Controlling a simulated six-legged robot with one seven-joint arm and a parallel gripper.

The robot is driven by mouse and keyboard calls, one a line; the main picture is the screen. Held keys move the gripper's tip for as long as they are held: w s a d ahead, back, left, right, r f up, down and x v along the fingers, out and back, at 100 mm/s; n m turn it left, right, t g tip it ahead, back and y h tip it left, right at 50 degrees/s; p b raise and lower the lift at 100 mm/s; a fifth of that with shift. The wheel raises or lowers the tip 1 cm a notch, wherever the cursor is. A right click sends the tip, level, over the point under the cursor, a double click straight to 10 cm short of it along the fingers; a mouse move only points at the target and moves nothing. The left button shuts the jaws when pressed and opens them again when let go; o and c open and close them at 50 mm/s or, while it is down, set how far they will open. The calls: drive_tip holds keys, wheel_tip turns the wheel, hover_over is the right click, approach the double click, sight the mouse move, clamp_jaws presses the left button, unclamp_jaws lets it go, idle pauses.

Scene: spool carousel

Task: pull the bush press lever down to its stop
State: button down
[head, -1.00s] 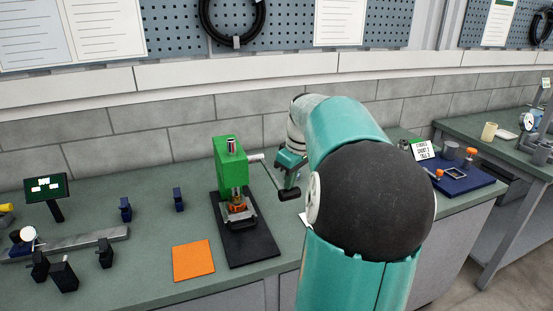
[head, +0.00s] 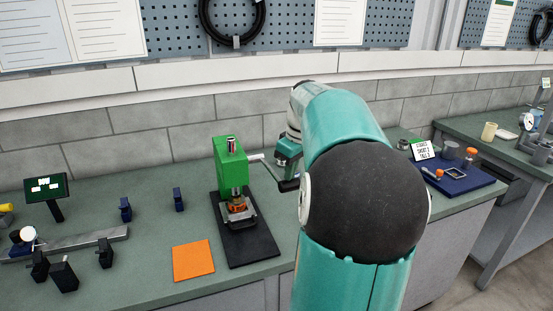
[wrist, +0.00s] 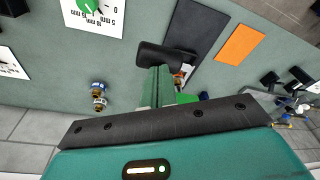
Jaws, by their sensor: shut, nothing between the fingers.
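The bush press (head: 231,167) is a green upright body on a black base plate (head: 250,247), with an orange-brown part low at its front. Its lever (head: 270,173) runs from a light hub on the right side, sloping down to the right to a black grip (head: 289,185). In the wrist view the black grip (wrist: 165,57) lies just past my fingertips. My gripper (wrist: 156,72) is shut and empty, its tips overlapping the grip's edge; whether they touch is unclear. In the head view my gripper (head: 289,166) is beside the lever, partly hidden by my arm.
An orange mat (head: 193,260) lies left of the base plate. Small dark blocks (head: 104,252) and a screen (head: 47,188) stand farther left. A blue tray (head: 478,182) with parts is at right. The brick wall (head: 190,133) rises behind the bench.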

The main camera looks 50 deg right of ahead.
drive_tip(key=shift+w+d+r, duration=0.1)
drive_tip(key=shift+w+r, duration=0.1)
drive_tip(key=shift+r, duration=1.75)
wheel_tip(320, 180, up, 8)
drive_tip(key=shift+w+d+f, duration=0.15)
drive_tip(key=shift+w+d, duration=0.05)
drive_tip(key=shift+w, duration=0.15)
